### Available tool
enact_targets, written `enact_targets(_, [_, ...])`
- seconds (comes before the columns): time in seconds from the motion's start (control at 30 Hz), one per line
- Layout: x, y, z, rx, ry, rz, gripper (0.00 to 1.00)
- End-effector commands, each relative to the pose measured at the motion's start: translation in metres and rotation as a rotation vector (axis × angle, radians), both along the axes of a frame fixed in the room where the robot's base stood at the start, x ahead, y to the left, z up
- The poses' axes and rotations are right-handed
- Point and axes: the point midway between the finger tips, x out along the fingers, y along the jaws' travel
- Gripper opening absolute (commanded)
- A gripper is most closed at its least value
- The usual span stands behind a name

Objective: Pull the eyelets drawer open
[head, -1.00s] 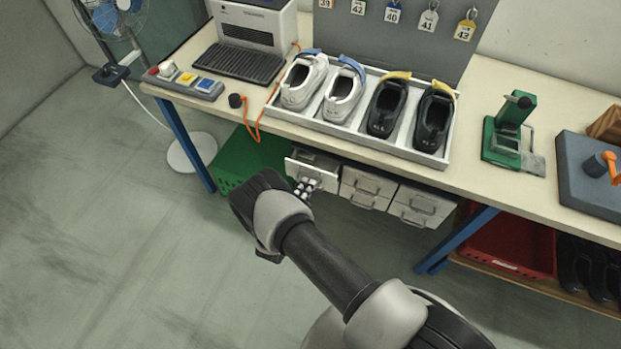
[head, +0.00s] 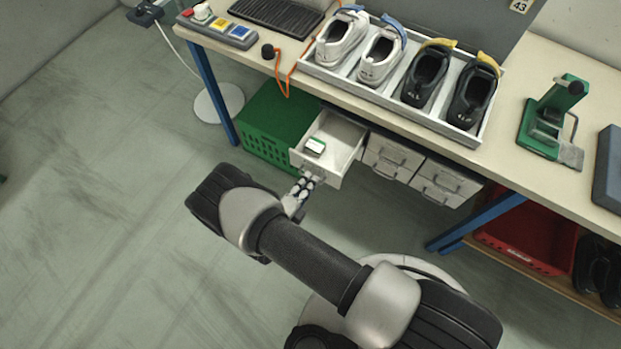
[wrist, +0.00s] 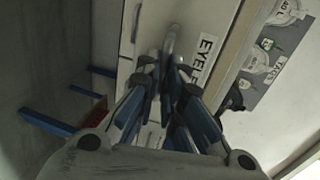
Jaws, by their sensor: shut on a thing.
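The eyelets drawer (head: 341,134) is pulled well out from under the bench in the head view. A small white and green box (head: 315,146) lies inside it. Its white front with the partly visible label "EYEL" (wrist: 206,58) shows in the wrist view. My gripper (head: 306,184) is at the drawer front, shut on the drawer's handle (wrist: 170,42). In the wrist view the fingers (wrist: 166,75) close around the grey handle bar. The fingertips are partly hidden against the handle.
More closed drawers (head: 391,158) hang to the right. A green crate (head: 272,125) stands on the left below the bench, and a red bin (head: 527,235) on the right. A tray with shoes (head: 388,92) sits on the bench (head: 505,150). The floor at the left is clear.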

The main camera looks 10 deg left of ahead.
Motion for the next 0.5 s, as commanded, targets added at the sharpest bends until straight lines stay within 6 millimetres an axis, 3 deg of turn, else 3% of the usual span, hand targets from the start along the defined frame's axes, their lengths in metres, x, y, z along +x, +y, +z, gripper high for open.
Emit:
enact_targets(0.2, [0.0005, 0.0011, 0.0005, 0.002, -0.001, 0.002, 0.0])
enact_targets(0.23, [0.0005, 0.0011, 0.0005, 0.002, -0.001, 0.002, 0.09])
enact_targets(0.5, [0.0005, 0.0006, 0.0002, 0.001, 0.0, 0.001, 0.27])
